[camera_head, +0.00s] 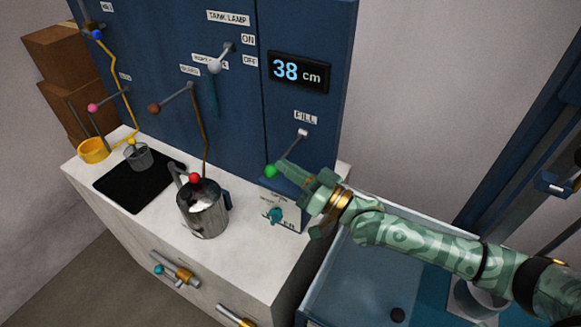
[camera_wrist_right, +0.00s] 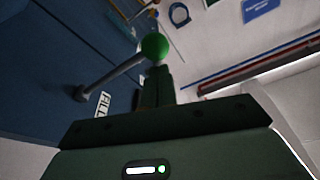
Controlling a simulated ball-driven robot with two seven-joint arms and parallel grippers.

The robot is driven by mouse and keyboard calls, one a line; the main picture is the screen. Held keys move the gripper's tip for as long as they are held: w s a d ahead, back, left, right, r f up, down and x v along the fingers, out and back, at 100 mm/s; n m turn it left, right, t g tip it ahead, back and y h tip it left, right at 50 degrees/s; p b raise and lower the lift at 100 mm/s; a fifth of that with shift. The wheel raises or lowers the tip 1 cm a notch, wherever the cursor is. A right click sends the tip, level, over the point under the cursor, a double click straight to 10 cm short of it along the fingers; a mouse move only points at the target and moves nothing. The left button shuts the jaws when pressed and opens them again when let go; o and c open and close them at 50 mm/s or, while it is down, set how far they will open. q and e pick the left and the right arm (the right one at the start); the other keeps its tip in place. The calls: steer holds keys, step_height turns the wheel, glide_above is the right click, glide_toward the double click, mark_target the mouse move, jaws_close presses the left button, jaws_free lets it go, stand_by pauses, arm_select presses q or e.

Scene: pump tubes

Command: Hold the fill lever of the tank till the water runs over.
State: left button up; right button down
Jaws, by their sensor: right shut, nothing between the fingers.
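The fill lever (camera_head: 288,150) is a thin grey rod with a green ball at its lower end, under the FILL label on the blue panel. In the right wrist view its green ball (camera_wrist_right: 155,46) is just beyond my fingertips. My right gripper (camera_head: 284,171) is shut with nothing in it, its tips right beside the ball. I cannot tell whether they touch it. The display (camera_head: 299,72) above the lever reads 38 cm. I cannot make out the tank's water or any overflow. My left gripper is out of view.
Other levers with brown (camera_head: 154,108), white (camera_head: 215,66) and pink (camera_head: 92,108) knobs are on the panel. A blue-walled basin (camera_head: 345,285) lies below my right arm.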

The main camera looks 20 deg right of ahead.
arm_select(q)
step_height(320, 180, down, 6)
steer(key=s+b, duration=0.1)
steer(key=b, duration=0.5)
arm_select(e)
step_height(320, 180, down, 7)
steer(key=n+g+y, duration=0.1)
steer(key=n, duration=0.5)
steer(key=shift+w+d+r+n+y, duration=0.2)
steer(key=shift+n+y, duration=0.1)
steer(key=shift+n, duration=0.1)
steer(key=shift+s+f, duration=0.1)
steer(key=shift+f, duration=0.25)
stand_by(0.8)
stand_by(1.0)
